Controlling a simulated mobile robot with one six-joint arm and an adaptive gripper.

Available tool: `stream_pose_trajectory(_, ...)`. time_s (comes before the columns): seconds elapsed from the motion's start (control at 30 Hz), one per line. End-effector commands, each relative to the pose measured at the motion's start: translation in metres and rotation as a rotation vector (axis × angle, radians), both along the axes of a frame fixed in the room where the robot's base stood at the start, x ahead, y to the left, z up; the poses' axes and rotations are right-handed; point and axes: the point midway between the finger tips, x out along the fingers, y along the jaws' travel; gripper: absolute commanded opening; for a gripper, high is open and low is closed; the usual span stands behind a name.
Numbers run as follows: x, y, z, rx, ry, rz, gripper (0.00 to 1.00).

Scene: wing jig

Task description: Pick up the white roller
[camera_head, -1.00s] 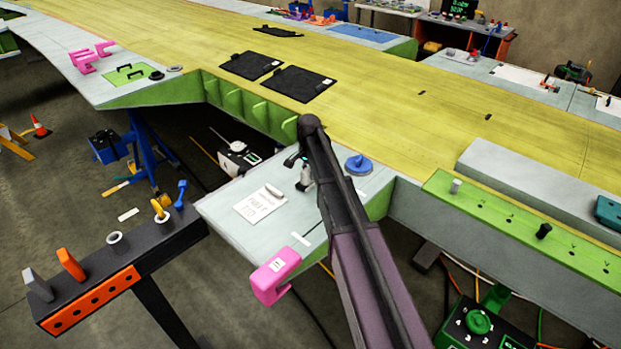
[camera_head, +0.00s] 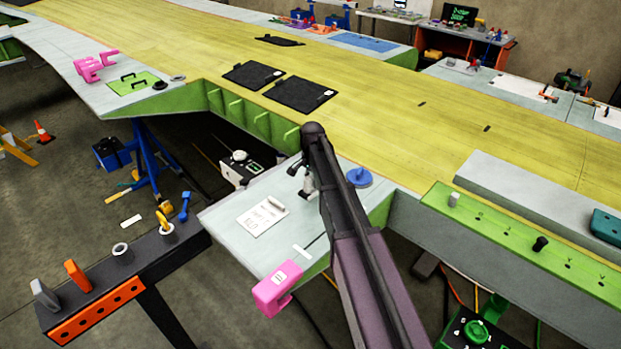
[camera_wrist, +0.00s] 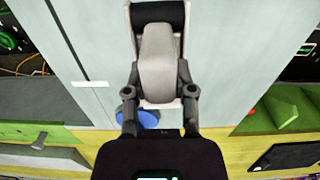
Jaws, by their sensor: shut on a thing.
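The white roller (camera_wrist: 158,62) has a pale grey-white body and a black cylinder (camera_wrist: 160,15) across its far end. It fills the space between the fingers of my gripper (camera_wrist: 160,92) in the wrist view. My gripper is shut on it. In the head view the roller (camera_head: 307,184) shows small and pale beneath the end of my arm, above the grey-white panel (camera_head: 235,222). My gripper there (camera_head: 305,172) is partly hidden by my arm. I cannot tell whether the roller touches the panel.
A blue round knob (camera_head: 359,177) stands just right of my gripper. A paper sheet (camera_head: 258,220) with a small white cylinder (camera_head: 277,202) lies left of it. A pink clamp (camera_head: 275,290) sits at the panel's front edge. The yellow wing skin (camera_head: 400,130) behind is largely clear.

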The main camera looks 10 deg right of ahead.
Motion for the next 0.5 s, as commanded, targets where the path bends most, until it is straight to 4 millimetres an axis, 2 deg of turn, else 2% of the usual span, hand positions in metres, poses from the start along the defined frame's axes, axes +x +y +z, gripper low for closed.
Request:
stream_pose_trajectory(0.03,-0.019,-0.002,0.001,0.000,0.000,0.000,0.00)
stream_pose_trajectory(0.2,-0.060,-0.006,0.005,0.000,0.000,0.000,0.00)
stream_pose_trajectory(0.5,-0.116,-0.012,0.010,0.000,0.000,0.000,0.00)
